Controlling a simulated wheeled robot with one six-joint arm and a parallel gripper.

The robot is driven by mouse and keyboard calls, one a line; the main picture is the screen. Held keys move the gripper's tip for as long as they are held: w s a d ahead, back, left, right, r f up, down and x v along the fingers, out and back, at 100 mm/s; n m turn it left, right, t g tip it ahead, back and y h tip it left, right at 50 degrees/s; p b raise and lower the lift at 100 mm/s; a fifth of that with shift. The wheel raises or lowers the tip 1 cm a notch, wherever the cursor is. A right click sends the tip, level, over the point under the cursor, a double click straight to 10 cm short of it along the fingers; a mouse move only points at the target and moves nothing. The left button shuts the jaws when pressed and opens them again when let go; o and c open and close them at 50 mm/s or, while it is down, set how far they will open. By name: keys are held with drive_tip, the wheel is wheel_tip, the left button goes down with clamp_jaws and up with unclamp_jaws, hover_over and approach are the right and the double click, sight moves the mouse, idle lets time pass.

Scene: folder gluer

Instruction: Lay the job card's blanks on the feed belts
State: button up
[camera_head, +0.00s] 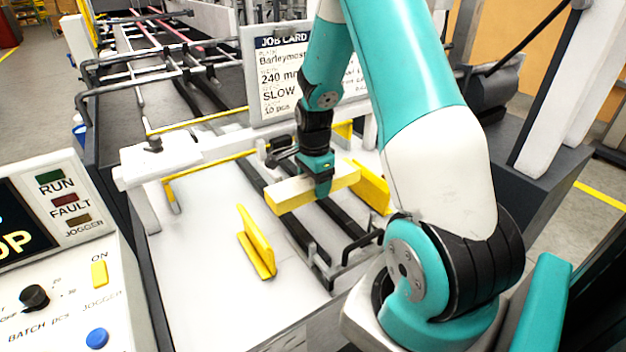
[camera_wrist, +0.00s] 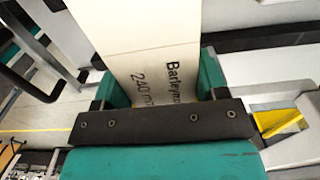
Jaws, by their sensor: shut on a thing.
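My gripper (camera_head: 317,180) is shut on a cream stack of blanks (camera_head: 284,197) over the feed belts. The belts are dark parallel strips (camera_head: 303,238) in the white table. The stack lies crosswise to them, between two yellow side guides; I cannot tell whether it touches the belts. In the wrist view the stack (camera_wrist: 140,35) runs between the teal fingers of my gripper (camera_wrist: 160,85), with "Barleymo" and "240 m" printed on it. The job card (camera_head: 272,85) stands behind, reading Barleymo, 240 mm, SLOW, 10 pcs; my arm hides part of it.
The left yellow guide (camera_head: 258,245) and right yellow guide (camera_head: 372,190) stand up from the table. A yellow bar (camera_head: 210,164) and white crossbeam (camera_head: 180,160) lie behind. A control panel (camera_head: 75,250) with RUN, FAULT and JOGGER lamps is at left. The table's front left is clear.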

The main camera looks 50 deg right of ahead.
drive_tip(key=shift+f+b, duration=2.05)
drive_tip(key=shift+f, duration=1.35)
drive_tip(key=shift+f+b, duration=0.35)
drive_tip(key=shift+f, duration=0.15)
drive_tip(key=o, duration=1.3)
drive_tip(key=shift+r, duration=0.1)
wheel_tip(320, 180, up, 17)
drive_tip(key=shift+r, duration=0.2)
